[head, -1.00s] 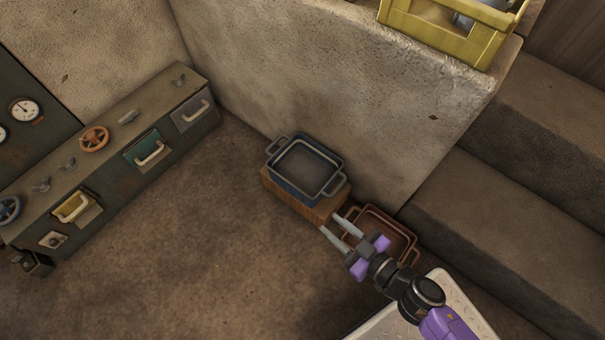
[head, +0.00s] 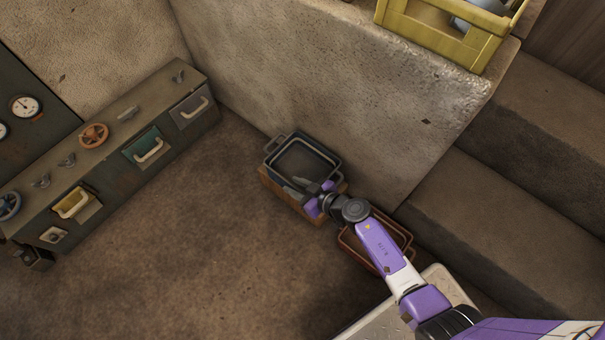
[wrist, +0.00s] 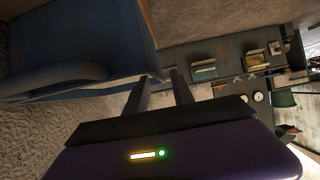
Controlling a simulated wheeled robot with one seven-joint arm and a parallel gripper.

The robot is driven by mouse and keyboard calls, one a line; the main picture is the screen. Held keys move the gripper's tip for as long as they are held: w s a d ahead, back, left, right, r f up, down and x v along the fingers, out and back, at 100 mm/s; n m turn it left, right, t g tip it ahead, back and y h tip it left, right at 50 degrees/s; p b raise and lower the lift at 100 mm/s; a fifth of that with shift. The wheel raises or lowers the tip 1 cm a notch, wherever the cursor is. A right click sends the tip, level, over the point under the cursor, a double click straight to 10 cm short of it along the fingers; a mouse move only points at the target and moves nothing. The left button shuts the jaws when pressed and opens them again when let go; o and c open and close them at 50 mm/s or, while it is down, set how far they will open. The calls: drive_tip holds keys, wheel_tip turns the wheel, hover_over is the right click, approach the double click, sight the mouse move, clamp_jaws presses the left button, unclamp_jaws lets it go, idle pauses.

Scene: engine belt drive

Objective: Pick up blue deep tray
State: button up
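The blue deep tray (head: 300,158) looks dark blue-grey, with loop handles at its ends. It sits on a wooden block by the low wall in the head view. In the wrist view its blue side and a handle (wrist: 55,80) fill the upper left. My gripper (head: 299,186) is at the tray's near side, and my arm hides that corner. In the wrist view its two fingers (wrist: 160,85) stand apart with nothing seen between them, just beside the tray. I cannot tell whether they touch it.
The wooden block (head: 279,193) is under the tray. A rusty brown tray (head: 352,248) lies on the floor to the right, partly under my arm. The concrete wall (head: 330,85) is close behind. A yellow crate (head: 440,35) stands on its ledge. Floor to the left is clear.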

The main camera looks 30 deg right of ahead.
sight(286, 181)
drive_tip(key=b+x, duration=0.3)
drive_tip(key=x, duration=0.1)
drive_tip(key=shift+d+f, duration=0.2)
drive_tip(key=shift+d, duration=0.1)
drive_tip(key=shift+w+a+f+b, duration=0.15)
drive_tip(key=shift+w+a+b, duration=0.05)
drive_tip(key=shift+w+b, duration=0.3)
clamp_jaws()
drive_tip(key=shift+s, duration=0.1)
idle(0.7)
